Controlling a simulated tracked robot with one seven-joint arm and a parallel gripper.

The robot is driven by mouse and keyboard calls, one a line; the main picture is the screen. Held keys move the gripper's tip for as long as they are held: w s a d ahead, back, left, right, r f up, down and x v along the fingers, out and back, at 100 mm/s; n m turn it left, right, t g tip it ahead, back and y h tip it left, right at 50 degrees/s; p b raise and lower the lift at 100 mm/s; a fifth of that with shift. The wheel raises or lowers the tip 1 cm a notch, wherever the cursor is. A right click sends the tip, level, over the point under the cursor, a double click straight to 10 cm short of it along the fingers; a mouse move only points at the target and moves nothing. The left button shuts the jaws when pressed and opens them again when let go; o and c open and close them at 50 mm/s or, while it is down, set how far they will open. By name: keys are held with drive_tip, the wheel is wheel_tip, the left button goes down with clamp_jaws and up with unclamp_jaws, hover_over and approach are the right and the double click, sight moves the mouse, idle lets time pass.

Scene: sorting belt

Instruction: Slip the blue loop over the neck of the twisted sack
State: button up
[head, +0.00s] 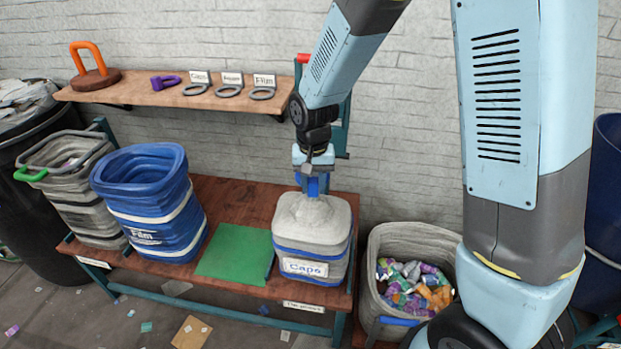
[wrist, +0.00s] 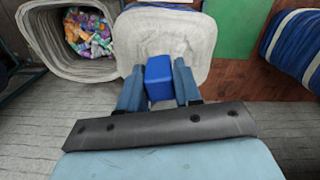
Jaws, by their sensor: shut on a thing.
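The twisted sack (head: 312,217) is a grey sack with blue bands and a "Caps" label, standing on the wooden bench. Its gathered pale top also shows in the wrist view (wrist: 190,35). My gripper (head: 313,180) is directly above the middle of this top, pointing down. Its fingers are shut on a blue block-like piece (wrist: 159,78), which looks like part of the blue loop. The ring of the loop cannot be made out. The neck is hidden under the gripper, so I cannot tell whether the loop is around it.
A green mat (head: 235,254) and a blue "Film" sack (head: 150,215) are to the left. A grey bin (head: 385,240) of colourful scraps stands to the right. The shelf (head: 140,93) above holds several grey labelled rings, a purple piece and an orange-handled block.

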drive_tip(key=shift+f, duration=2.9)
drive_tip(key=o, duration=1.1)
wheel_tip(320, 180, up, 14)
drive_tip(key=shift+f, duration=0.2)
